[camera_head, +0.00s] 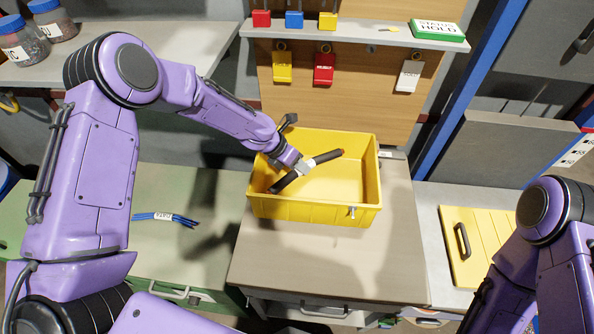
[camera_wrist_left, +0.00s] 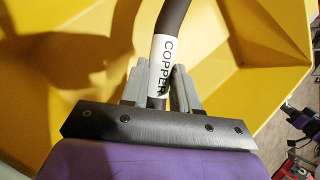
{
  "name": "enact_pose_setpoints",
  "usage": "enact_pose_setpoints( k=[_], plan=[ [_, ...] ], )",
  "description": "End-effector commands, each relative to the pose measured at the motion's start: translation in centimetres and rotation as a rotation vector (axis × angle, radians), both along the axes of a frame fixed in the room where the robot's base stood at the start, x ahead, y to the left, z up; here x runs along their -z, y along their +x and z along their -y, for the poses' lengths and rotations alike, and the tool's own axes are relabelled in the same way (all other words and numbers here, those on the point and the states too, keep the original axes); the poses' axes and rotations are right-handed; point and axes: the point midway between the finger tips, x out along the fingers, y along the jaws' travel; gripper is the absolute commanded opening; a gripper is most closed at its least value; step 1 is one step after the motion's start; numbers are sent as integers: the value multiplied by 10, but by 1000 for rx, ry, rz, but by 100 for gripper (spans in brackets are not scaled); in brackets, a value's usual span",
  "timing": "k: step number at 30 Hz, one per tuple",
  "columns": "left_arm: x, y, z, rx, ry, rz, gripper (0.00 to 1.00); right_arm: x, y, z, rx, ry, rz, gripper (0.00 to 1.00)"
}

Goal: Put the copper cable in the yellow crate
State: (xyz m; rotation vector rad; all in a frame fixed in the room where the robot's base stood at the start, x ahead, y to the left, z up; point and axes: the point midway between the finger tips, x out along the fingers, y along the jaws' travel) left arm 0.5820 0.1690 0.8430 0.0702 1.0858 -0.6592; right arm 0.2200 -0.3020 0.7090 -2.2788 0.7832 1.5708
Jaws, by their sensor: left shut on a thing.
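The copper cable (camera_head: 327,157) is a dark cable with a white label. In the left wrist view the label on the cable (camera_wrist_left: 165,58) reads COPPER. My left gripper (camera_head: 301,166) is shut on the cable at its label, and its fingers (camera_wrist_left: 161,88) stand on both sides of it. The yellow crate (camera_head: 315,209) stands on the middle worktop. In the head view the gripper and cable show over the crate's opening; I cannot tell how far the cable is above the floor. The crate's yellow walls (camera_wrist_left: 60,50) fill most of the wrist view. My right gripper is not in view.
A blue cable bundle (camera_head: 165,218) with a white label lies on the green worktop at left. A yellow lid-like panel with a black handle (camera_head: 480,240) lies at right. Padlocks and tags (camera_head: 323,68) hang behind the crate. The worktop in front of the crate is clear.

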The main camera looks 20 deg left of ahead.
Motion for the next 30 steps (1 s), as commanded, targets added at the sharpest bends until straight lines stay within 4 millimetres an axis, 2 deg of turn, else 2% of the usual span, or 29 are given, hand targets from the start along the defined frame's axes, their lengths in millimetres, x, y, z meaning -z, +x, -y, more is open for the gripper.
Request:
enact_pose_setpoints(
  k=[3,6,28,29,30],
  plan=[
    [20,-1,0,-1,-1,-2,0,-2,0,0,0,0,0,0],
    [26,0,-1,-2,-1,2,0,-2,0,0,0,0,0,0],
    [38,0,-1,0,0,2,0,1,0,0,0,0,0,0],
    [39,-1,-1,0,1,0,39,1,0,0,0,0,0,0],
    [39,-1,-1,0,1,0,52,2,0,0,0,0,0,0]
  ],
)
